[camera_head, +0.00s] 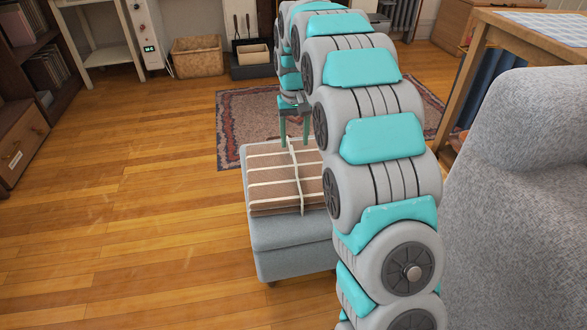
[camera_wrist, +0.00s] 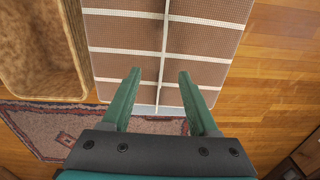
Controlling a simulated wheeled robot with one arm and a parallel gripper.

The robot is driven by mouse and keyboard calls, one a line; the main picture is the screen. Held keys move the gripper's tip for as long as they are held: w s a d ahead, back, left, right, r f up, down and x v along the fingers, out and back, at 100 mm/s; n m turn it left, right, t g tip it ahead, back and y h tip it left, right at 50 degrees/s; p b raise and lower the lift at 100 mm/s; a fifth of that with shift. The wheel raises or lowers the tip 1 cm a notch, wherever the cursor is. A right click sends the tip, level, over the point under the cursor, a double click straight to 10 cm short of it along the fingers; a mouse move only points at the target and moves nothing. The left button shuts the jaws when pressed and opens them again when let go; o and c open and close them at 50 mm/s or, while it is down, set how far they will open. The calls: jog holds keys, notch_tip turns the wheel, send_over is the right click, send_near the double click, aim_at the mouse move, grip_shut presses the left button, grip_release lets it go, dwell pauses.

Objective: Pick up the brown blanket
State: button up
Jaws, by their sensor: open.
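The brown blanket (camera_head: 272,182), folded, with pale stripes and a light strap across it, lies on a grey ottoman (camera_head: 290,262). In the head view my arm hides its right part. My gripper (camera_head: 294,141) is over the blanket's far edge, with its fingers pointing down. In the wrist view the blanket (camera_wrist: 205,52) fills the top middle. My open gripper (camera_wrist: 159,74) has one finger on each side of the strap, with nothing held. I cannot tell whether the fingertips touch the blanket.
A grey armchair (camera_head: 515,190) stands close on the right, near a wooden table (camera_head: 530,38). A patterned rug (camera_head: 240,125) lies behind the ottoman. A wicker basket (camera_wrist: 38,50) shows in the wrist view. The wooden floor (camera_head: 120,220) on the left is clear.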

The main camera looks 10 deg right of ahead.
aim_at(294, 156)
jog(key=f, duration=0.4)
jog(key=f+b, duration=0.1)
jog(key=f, duration=0.1)
jog(key=shift+s+a+f, duration=0.15)
jog(key=shift+s+f, duration=0.05)
jog(key=shift+s, duration=0.2)
grip_shut()
dwell(1.0)
